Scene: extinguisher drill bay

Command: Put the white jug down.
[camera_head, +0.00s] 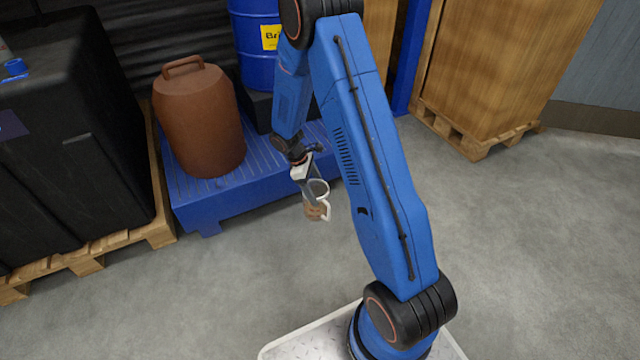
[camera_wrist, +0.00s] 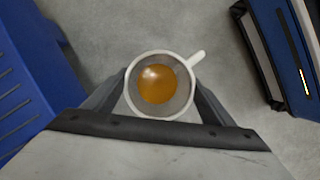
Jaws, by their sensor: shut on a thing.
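The white jug (camera_wrist: 160,84) is seen from above in the wrist view, with a pale round rim, a handle toward the upper right and amber liquid inside. My gripper (camera_head: 308,178) is shut on it, one finger on each side of its body. In the head view the jug (camera_head: 317,190) hangs at the end of my arm in front of the blue spill pallet, its white handle to the right and a brownish lower part. How high its bottom is above the floor is hard to tell.
A blue spill pallet (camera_head: 210,200) carries a brown lidded container (camera_head: 198,120) and a blue drum (camera_head: 255,45). A black tank (camera_head: 80,130) on a wooden pallet stands left. A wooden crate (camera_head: 500,70) stands at the back right. The grey floor (camera_head: 250,270) in front is clear.

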